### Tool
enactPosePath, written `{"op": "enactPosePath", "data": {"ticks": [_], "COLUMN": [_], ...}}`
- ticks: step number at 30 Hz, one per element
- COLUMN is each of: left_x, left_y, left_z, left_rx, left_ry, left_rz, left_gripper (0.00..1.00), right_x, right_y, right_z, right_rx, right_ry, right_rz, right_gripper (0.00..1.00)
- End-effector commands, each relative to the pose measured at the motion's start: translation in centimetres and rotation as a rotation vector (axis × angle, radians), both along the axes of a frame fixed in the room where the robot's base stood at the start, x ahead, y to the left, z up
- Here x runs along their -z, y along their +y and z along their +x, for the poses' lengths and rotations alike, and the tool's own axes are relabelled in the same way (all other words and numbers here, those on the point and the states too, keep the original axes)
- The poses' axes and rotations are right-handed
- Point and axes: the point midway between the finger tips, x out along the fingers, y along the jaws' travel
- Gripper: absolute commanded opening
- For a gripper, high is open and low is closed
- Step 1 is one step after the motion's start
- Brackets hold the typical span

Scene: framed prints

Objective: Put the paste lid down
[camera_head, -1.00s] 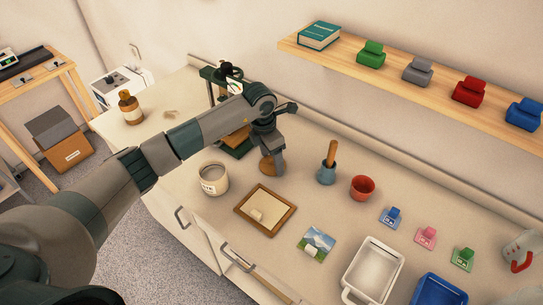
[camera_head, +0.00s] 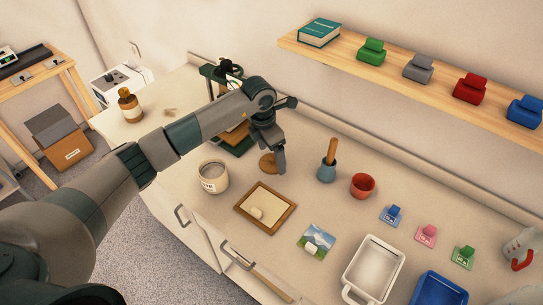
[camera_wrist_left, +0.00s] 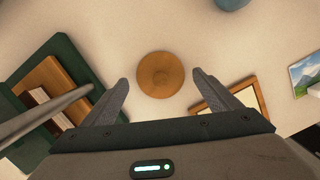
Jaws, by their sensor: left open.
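My right gripper is not in view.
A wooden frame (camera_head: 243,208) lies in front of the lid, with a landscape print (camera_head: 316,241) to its right. A blue pot with a wooden-handled tool (camera_head: 327,171) and a red cup (camera_head: 362,186) stand to the right. A green press (camera_head: 236,142) stands behind.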

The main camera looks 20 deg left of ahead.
Motion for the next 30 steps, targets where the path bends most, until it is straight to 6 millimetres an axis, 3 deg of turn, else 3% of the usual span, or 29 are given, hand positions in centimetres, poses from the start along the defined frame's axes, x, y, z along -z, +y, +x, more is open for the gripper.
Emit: {"op": "enactPosePath", "data": {"ticks": [18, 30], "left_x": [-9.5, -11.0], "left_y": [1.0, 1.1], "left_z": [-1.0, -1.3], "left_rx": [0.001, 0.002], "left_ry": [-0.003, 0.001], "left_rz": [0.002, 0.001], "left_gripper": [0.83, 0.83], "right_x": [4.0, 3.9], "right_y": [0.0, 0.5], "right_z": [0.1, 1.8], "right_rx": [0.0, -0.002], "right_ry": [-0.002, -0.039], "right_rz": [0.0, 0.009], "right_gripper": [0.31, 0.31]}}
